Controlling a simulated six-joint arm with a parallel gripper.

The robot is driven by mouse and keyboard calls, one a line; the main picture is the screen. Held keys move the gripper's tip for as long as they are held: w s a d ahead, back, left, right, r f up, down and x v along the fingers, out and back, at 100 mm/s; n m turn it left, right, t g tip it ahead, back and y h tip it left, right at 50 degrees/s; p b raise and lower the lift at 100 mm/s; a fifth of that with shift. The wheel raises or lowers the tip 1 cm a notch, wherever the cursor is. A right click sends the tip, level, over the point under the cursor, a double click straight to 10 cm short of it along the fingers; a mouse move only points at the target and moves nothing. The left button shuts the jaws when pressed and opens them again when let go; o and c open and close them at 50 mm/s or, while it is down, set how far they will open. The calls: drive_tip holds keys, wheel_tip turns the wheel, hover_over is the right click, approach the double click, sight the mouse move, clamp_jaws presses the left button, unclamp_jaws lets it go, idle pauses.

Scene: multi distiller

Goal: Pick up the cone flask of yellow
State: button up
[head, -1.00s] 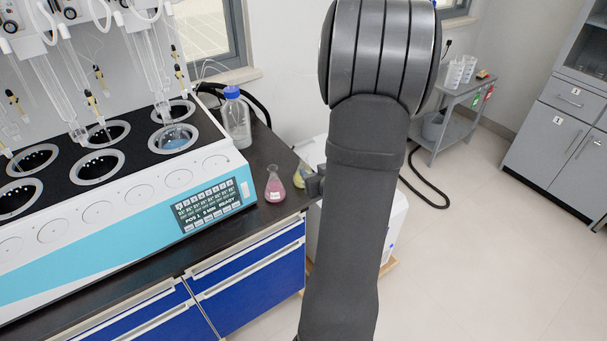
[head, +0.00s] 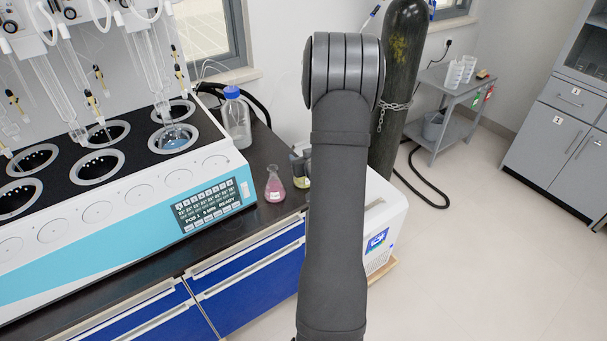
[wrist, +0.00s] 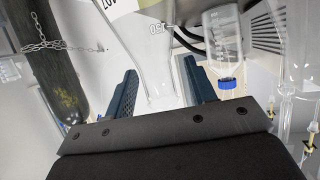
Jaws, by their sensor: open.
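The cone flask of yellow (head: 302,183) stands near the right end of the dark bench, partly hidden by my arm in the head view. In the wrist view, the clear flask (wrist: 153,60) appears upside down, its neck between the two blue fingers and a bit of yellow at the top edge. My gripper (head: 299,160) is open around the neck, with a gap visible at the right finger. Whether the left finger touches the glass is hard to tell.
A flask of pink (head: 274,186) stands just left of it. A blue-capped bottle (head: 236,120) is behind, beside the distiller (head: 215,170). A dark gas cylinder (head: 397,95) with a chain and a white box (head: 388,225) are to the right.

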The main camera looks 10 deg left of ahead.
drive_tip(key=shift+w+a+f, duration=0.2)
drive_tip(key=shift+w+a, duration=0.05)
drive_tip(key=shift+w, duration=0.15)
clamp_jaws()
drive_tip(key=shift+r, duration=0.15)
